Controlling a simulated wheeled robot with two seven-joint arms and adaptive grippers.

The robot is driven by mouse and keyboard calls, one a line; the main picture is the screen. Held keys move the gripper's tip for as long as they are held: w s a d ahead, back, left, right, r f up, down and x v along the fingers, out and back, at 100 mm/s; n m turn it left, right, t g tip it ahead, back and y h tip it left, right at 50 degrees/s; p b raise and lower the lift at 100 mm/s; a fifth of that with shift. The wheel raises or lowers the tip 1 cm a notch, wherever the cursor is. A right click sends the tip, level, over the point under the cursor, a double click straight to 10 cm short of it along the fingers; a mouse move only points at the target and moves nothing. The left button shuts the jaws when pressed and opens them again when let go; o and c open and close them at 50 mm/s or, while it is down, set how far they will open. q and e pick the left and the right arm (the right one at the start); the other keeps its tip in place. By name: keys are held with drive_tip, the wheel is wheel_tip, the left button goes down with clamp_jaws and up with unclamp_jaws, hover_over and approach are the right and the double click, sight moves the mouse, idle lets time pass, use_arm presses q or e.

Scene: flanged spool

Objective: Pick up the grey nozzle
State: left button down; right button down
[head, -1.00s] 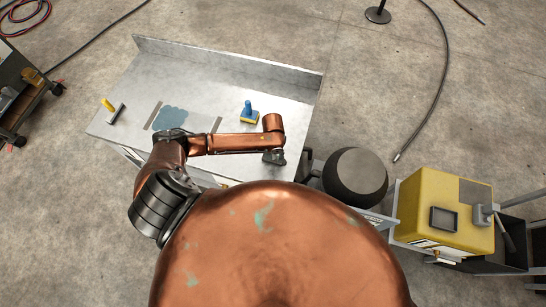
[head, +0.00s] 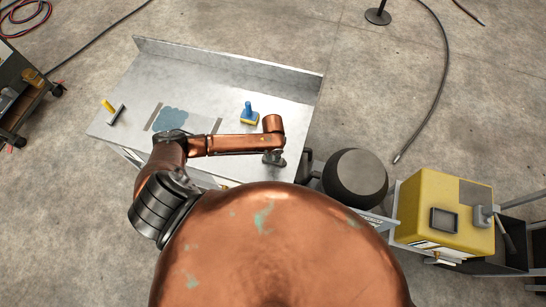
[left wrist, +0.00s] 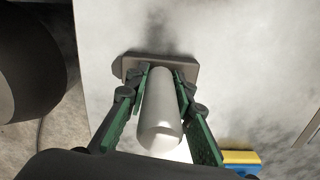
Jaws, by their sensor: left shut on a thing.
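The grey nozzle (left wrist: 161,110) shows in the left wrist view as a pale rounded stem on a wide, flat grey foot. My left gripper (left wrist: 160,88) has its green-sided fingers on both sides of the stem and is shut on it. In the head view my left gripper (head: 274,157) is over the near right part of the metal workbench (head: 220,75), with the nozzle mostly hidden there. I cannot tell whether the foot touches the bench top. My right gripper is in neither view.
A blue-handled tool with a yellow base (head: 249,114) stands close behind my left gripper. A yellow-handled squeegee (head: 113,112) and a blue patch (head: 171,118) are farther left. The bench's back is clear.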

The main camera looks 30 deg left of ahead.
use_arm(q)
drive_tip(key=shift+r, duration=0.6)
drive_tip(key=s+d+r+b, duration=0.1)
drive_tip(key=s+d+r, duration=0.2)
drive_tip(key=s+r, duration=0.8)
drive_tip(key=shift+s+d+r, duration=0.3)
drive_tip(key=shift+s+r, duration=0.1)
drive_tip(key=shift+s, duration=0.85)
